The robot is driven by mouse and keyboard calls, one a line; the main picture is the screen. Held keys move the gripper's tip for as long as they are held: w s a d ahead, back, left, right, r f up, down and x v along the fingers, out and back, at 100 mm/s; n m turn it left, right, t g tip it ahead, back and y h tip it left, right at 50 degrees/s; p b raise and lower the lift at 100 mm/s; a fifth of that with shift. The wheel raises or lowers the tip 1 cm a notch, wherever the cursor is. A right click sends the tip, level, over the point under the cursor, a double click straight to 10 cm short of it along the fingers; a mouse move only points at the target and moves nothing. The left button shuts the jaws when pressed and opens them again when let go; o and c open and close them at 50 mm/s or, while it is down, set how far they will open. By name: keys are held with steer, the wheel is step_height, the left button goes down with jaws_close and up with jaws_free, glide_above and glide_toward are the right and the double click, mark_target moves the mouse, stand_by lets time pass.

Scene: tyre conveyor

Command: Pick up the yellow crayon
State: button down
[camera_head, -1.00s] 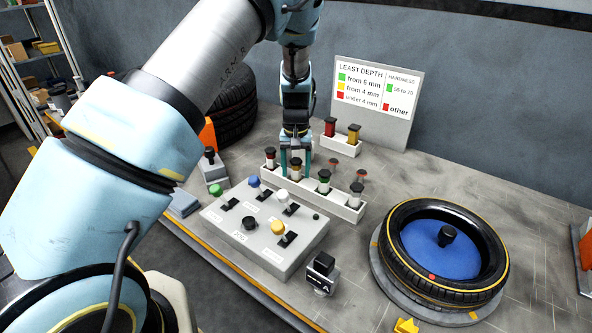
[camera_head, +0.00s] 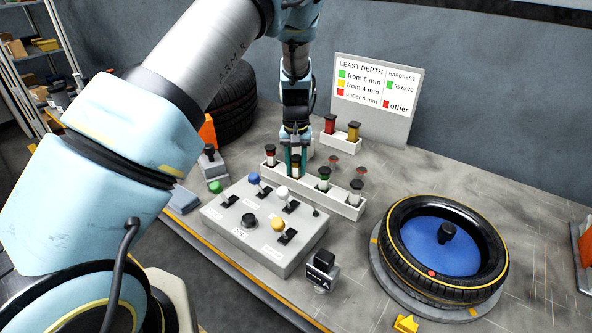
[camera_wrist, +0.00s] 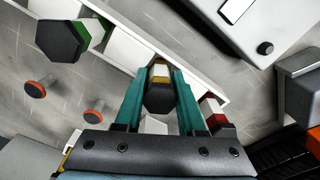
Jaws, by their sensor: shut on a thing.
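The yellow crayon (camera_head: 295,172) stands upright in the white rack (camera_head: 345,209), with a dark cap and a yellow band. My gripper (camera_head: 295,170) points down and is shut on it. In the wrist view the yellow crayon (camera_wrist: 160,92) sits between my two teal fingers, its dark hexagonal cap toward the camera. Its lower end is hidden in the rack. A red-banded crayon (camera_head: 270,152) stands to its left, and a green-banded crayon (camera_head: 324,176) to its right, in the same rack.
A smaller holder (camera_head: 340,144) with red and yellow pieces stands behind. A control box (camera_head: 262,230) with levers is in front, and a tyre (camera_head: 400,262) lies right. Bare table shows behind the tyre.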

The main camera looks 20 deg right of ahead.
step_height(320, 180, up, 10)
steer(key=b, duration=0.3)
stand_by(0.3)
steer(key=c, duration=1.1)
jaws_free()
jaws_close()
steer(key=shift+s, duration=0.1)
